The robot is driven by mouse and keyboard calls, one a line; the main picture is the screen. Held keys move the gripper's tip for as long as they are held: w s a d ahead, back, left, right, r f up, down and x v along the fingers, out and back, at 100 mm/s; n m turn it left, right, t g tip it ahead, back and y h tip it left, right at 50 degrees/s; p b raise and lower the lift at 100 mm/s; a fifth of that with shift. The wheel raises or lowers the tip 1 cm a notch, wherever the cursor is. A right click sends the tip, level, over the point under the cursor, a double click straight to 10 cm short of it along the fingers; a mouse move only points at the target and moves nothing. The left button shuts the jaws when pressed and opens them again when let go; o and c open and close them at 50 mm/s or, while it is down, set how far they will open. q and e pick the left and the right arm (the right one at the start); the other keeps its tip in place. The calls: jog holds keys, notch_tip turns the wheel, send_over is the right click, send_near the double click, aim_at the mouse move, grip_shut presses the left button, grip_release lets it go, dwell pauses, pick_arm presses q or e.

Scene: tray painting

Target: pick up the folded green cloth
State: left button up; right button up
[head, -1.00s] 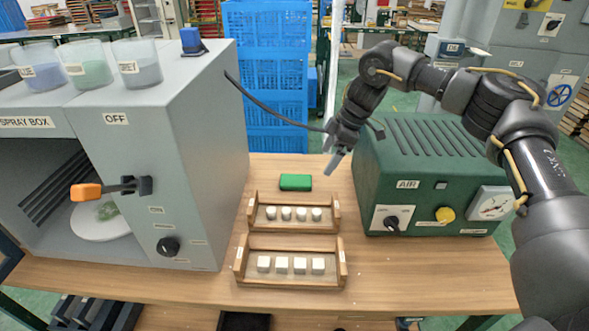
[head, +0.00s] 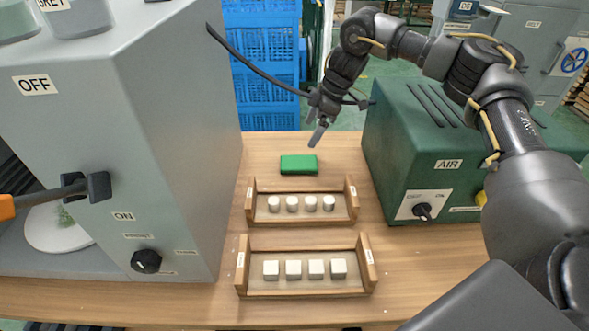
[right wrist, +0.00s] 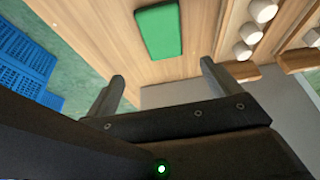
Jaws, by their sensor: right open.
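The folded green cloth (head: 299,164) lies flat on the wooden table, behind the two wooden trays. My right gripper (head: 318,132) is above and slightly to the right of the cloth in the head view, pointing down, and does not touch it. In the right wrist view the two fingers (right wrist: 165,82) are spread apart with nothing between them. The cloth (right wrist: 159,32) lies beyond the fingertips there, lined up roughly with the gap. My left gripper does not show.
A wooden tray (head: 304,216) with several white round pieces stands just in front of the cloth. Another tray (head: 305,291) with several white cubes is nearer. The grey spray box (head: 180,130) stands left, the green air unit (head: 420,140) right. A black hose (head: 258,68) crosses behind.

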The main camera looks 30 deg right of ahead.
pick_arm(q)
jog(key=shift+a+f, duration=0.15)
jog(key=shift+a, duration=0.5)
pick_arm(e)
send_over(298, 161)
jog(key=d, duration=0.2)
jog(key=shift+s+d+f, duration=0.1)
jog(key=shift+s+f, duration=0.05)
jog(key=shift+f, duration=1.3)
jog(key=shift+s+d+f, duration=0.1)
jog(key=shift+s+f, duration=0.05)
jog(key=shift+f, duration=1.3)
jog(key=x, duration=0.4)
jog(key=shift+s+f+p, duration=0.2)
jog(key=shift+f+p, duration=0.05)
jog(key=shift+p, duration=0.15)
jog(key=shift+a+f, duration=0.15)
jog(key=shift+f, duration=0.1)
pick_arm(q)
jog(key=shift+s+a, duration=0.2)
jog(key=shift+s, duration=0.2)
pick_arm(e)
jog(key=shift+c, duration=0.3)
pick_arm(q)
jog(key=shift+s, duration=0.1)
pick_arm(e)
jog(key=c, duration=1)
